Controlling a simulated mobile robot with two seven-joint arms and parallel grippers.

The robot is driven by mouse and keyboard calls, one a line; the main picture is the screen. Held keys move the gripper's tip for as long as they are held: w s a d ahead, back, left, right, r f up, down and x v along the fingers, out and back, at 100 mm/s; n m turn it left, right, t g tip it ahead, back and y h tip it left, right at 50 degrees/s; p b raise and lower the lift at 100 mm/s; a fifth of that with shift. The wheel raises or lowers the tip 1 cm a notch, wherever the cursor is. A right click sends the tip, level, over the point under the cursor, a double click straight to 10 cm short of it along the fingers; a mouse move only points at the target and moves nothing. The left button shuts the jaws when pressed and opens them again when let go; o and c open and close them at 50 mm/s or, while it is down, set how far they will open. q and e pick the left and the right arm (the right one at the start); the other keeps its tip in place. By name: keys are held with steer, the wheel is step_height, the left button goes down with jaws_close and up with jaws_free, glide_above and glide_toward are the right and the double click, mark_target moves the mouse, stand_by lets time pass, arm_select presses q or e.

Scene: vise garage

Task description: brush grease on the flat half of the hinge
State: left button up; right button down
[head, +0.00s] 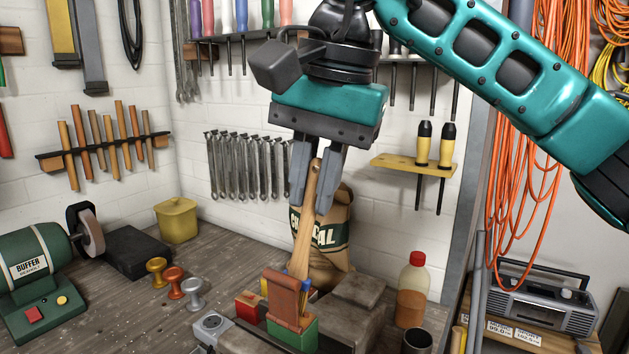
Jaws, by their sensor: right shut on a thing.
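My right gripper (312,190) is shut on a wooden-handled brush (303,243), its fingers on the upper part of the handle. The brush hangs nearly upright, its lower end slightly to the left. Its lower end is hidden behind a rust-brown upright plate (284,297), which may be part of the hinge. This plate stands at a green block (292,335) near the front of the bench. I cannot tell whether the bristles touch anything. The flat half of the hinge cannot be made out for certain. My left gripper is not in view.
A red box (248,306) and a grey block (358,291) flank the plate. A printed sack (335,235) stands behind the brush. A bottle (412,285) stands right, a green buffer (38,270) left. Bare bench (130,305) lies front left.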

steer(key=shift+s+d, duration=0.4)
steer(key=shift+d, duration=0.15)
steer(key=shift+w+a, duration=0.1)
steer(key=shift+a, duration=0.05)
steer(key=shift+w+a, duration=0.35)
steer(key=shift+a, duration=0.15)
steer(key=shift+s+d+f, duration=0.15)
steer(key=shift+s+d, duration=0.3)
steer(key=shift+d, duration=0.2)
steer(key=shift+w+a, duration=0.1)
steer(key=shift+a, duration=0.05)
